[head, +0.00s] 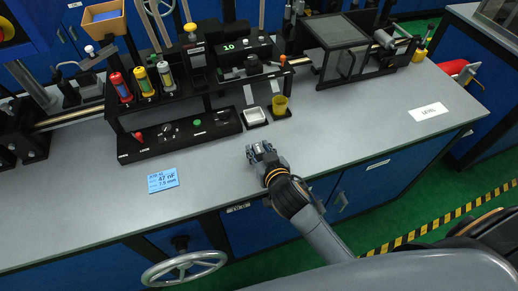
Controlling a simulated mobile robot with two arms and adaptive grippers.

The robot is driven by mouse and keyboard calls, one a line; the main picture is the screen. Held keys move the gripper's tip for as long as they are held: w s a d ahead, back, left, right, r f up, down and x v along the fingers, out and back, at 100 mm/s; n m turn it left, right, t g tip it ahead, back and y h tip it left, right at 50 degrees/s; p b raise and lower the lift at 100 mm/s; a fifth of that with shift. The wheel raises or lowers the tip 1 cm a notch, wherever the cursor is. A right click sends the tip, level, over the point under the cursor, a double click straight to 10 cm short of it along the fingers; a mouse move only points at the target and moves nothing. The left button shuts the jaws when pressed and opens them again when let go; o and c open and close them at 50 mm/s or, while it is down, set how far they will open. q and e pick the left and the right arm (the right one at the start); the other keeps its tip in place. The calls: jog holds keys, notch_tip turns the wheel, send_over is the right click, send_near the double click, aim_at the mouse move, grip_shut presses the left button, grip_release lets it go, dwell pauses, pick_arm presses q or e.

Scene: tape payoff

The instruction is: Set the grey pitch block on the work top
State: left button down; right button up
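My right gripper (259,149) is over the front part of the grey work top (330,135), its arm coming in from the lower right. Its fingers are small and dark, and I cannot tell whether they are open or shut on something. I cannot clearly pick out the grey pitch block. A grey upright piece (165,76) stands in the black rack, to the right of a red piece (121,88) and a yellow one (144,82); I cannot tell if it is the block. My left gripper is not in view.
A blue card (163,180) lies near the front edge and a white card (428,112) lies at the right. A small white tray (254,116) and a yellow cup (280,106) stand beyond my gripper. The work top right of it is clear. A handwheel (184,268) is below the front edge.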

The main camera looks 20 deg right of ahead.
jog(key=shift+o, duration=0.3)
jog(key=shift+r, duration=0.1)
jog(key=shift+r, duration=0.2)
jog(key=v, duration=0.5)
jog(key=b+v, duration=0.1)
jog(key=v, duration=0.4)
jog(key=shift+s+f, duration=0.1)
jog(key=shift+s, duration=0.25)
jog(key=shift+s+r, duration=0.4)
jog(key=shift+s, duration=0.2)
